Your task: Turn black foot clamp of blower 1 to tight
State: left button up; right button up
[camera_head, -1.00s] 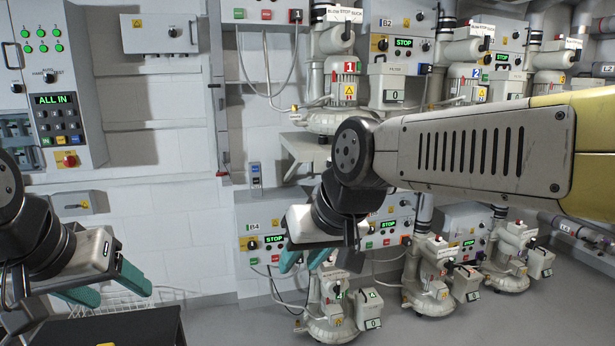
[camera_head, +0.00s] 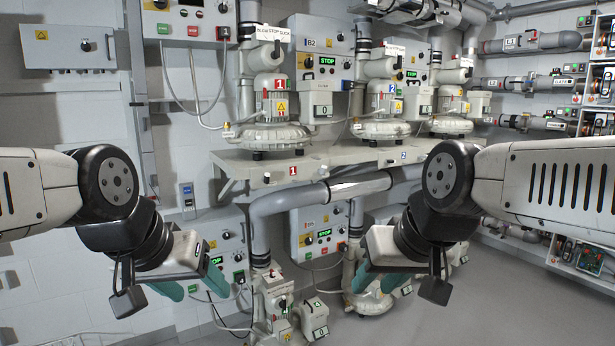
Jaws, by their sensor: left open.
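Blower 1, a pale pump with a red "1" label (camera_head: 272,118), stands on the upper shelf (camera_head: 230,160) left of centre in the head view. Small dark feet show under its round base. I cannot make out which is the black foot clamp or how it is turned. My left gripper (camera_head: 194,282) has teal fingers, is open and empty, and hangs below and left of blower 1. My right gripper (camera_head: 378,284) is below and right of it, in front of the lower machines. Its teal fingers are partly hidden, so its opening is unclear. Neither gripper touches blower 1.
Blower 2 (camera_head: 383,122) stands right of blower 1 on the shelf. A thick grey pipe (camera_head: 300,200) runs below the shelf. Control boxes with green STOP displays (camera_head: 330,60) are on the wall behind. Lower blowers (camera_head: 280,310) stand beneath. Open floor lies at lower right.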

aim_at(266, 179)
jog(key=i+l+u, duration=0.15)
jog(key=i, duration=0.25)
jog(key=i+l+u, duration=0.15)
jog(key=i, duration=0.25)
